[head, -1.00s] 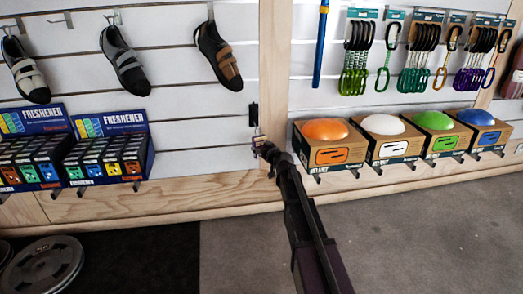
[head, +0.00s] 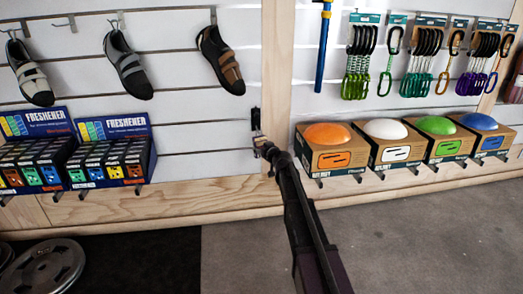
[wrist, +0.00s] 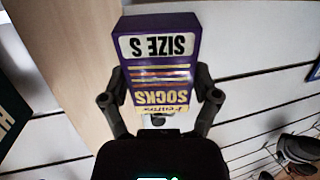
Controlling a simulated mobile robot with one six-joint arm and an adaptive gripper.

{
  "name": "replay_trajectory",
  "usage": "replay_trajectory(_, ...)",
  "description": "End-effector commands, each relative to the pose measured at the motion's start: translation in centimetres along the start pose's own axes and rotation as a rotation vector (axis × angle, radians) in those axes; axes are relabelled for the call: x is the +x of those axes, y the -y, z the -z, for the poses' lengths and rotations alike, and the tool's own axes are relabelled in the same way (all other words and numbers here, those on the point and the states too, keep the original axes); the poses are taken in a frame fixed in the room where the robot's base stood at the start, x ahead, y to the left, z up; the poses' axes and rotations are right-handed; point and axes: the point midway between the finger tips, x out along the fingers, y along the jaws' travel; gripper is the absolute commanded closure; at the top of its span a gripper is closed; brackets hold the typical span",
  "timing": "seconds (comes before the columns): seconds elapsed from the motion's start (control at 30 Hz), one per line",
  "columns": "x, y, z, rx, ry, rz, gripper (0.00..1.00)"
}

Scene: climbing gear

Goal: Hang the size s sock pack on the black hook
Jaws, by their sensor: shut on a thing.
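The size s sock pack (wrist: 160,60) is a purple box with a white "SIZE S" label, seen upside down in the wrist view. My gripper (wrist: 160,95) is shut on it, with one finger on each side. In the head view my gripper (head: 261,146) reaches to the slatted wall, at the left of the wooden post. A small black fitting (head: 255,118), which looks like the black hook, is on the wall just above the gripper's tip. The pack is too small to make out clearly there. I cannot tell whether pack and hook touch.
Helmet boxes (head: 333,150) stand on brackets close to the right of my gripper. Freshener boxes (head: 108,160) stand at the left. Climbing shoes (head: 220,60) hang above left and a blue tool (head: 322,45) above right. Weight plates (head: 42,268) lie on the floor.

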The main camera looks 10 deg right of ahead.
Motion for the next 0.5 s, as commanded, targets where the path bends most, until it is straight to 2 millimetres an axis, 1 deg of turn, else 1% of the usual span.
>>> replay_trajectory(0.17, 0.8, -0.2, 0.1, 0.000, 0.000, 0.000, 0.70)
replay_trajectory(0.5, 1.9, -0.5, -0.4, 0.000, 0.000, -0.001, 0.70)
